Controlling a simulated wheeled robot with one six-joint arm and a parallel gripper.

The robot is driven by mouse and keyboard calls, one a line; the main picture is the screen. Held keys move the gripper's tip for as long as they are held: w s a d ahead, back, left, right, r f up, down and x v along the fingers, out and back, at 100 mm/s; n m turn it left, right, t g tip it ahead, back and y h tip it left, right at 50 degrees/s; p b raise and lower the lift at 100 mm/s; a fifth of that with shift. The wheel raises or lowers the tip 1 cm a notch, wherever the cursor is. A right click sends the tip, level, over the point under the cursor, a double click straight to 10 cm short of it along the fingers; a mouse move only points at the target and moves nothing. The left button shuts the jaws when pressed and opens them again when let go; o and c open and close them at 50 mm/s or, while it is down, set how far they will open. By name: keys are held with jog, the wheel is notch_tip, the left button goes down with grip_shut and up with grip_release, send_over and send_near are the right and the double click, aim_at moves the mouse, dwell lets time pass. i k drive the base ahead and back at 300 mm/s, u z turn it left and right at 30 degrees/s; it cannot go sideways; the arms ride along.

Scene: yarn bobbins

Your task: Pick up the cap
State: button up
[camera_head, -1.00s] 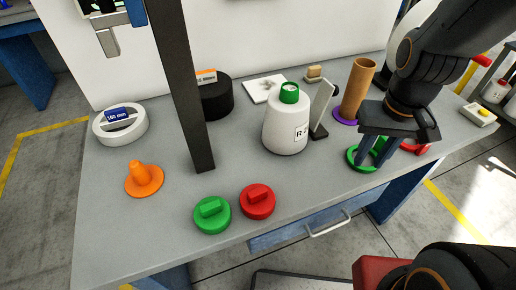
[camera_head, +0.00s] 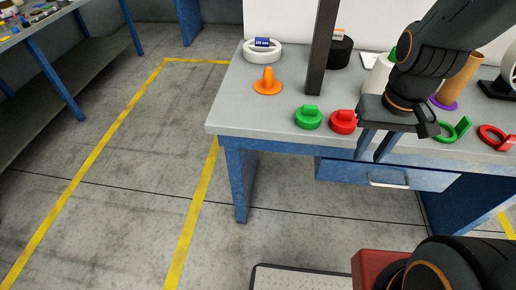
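A green cap (camera_head: 308,118) with a raised grip bar lies near the front edge of the table (camera_head: 262,116). A similar red cap (camera_head: 343,122) lies just to its right. My gripper (camera_head: 371,157) points down with its two fingers apart and nothing between them. It appears just right of the red cap, in front of the table's front edge in the picture. A white bottle (camera_head: 377,76) stands behind, largely hidden by my arm, with only a bit of its green top showing.
An orange cone-shaped piece (camera_head: 267,82) and a white ring (camera_head: 263,51) are at the left. A dark post (camera_head: 320,50) rises behind the caps. A green ring stand (camera_head: 455,131), a red one (camera_head: 494,137) and a tan tube (camera_head: 460,77) are at the right.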

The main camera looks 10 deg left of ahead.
aim_at(308, 117)
jog(key=u, duration=0.5)
jog(key=k, duration=0.7)
jog(key=z, duration=0.25)
jog(key=i, duration=1.05)
jog(key=z, duration=0.7)
